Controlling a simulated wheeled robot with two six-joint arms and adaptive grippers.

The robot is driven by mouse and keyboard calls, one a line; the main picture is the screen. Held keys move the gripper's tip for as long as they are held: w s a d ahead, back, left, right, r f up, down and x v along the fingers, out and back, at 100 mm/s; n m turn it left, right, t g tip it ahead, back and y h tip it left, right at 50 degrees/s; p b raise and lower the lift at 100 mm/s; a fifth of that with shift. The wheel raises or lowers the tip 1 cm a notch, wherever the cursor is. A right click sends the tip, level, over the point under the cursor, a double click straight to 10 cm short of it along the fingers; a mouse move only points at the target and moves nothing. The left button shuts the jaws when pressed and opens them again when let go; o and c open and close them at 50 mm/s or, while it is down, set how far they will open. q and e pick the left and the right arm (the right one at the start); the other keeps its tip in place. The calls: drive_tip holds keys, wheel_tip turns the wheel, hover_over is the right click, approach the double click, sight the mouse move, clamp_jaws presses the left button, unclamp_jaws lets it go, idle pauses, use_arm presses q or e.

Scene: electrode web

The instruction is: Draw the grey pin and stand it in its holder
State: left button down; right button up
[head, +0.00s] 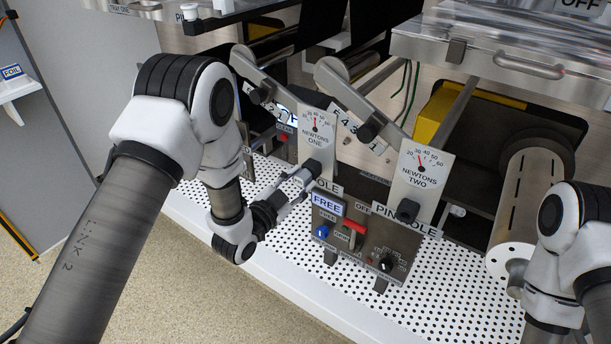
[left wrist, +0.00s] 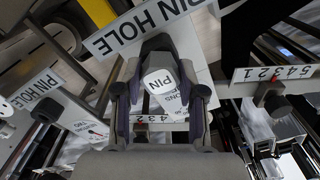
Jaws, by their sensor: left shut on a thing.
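My left gripper (head: 306,179) is at the lower part of the NEWTONS ONE plate (head: 317,125), beside a partly covered PIN HOLE label (head: 328,187). In the left wrist view its fingers (left wrist: 160,105) are shut on the light grey pin (left wrist: 159,82), whose end is marked PIN. The pin's far end is hidden, so I cannot tell how far it sits in a hole. My right gripper is out of view.
The NEWTONS TWO plate (head: 417,175) stands to the right, with a dark knob (head: 407,210). A control box (head: 370,240) with a red lever and FREE sign stands in front. A roller (head: 525,205) is at the right. The perforated deck (head: 465,285) is clear in front.

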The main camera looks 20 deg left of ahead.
use_arm(q)
drive_tip(key=shift+w+r, duration=0.1)
drive_tip(key=shift+w, duration=0.15)
drive_tip(key=c, duration=0.8)
unclamp_jaws()
drive_tip(key=shift+d, duration=0.1)
drive_tip(key=shift+o, duration=1)
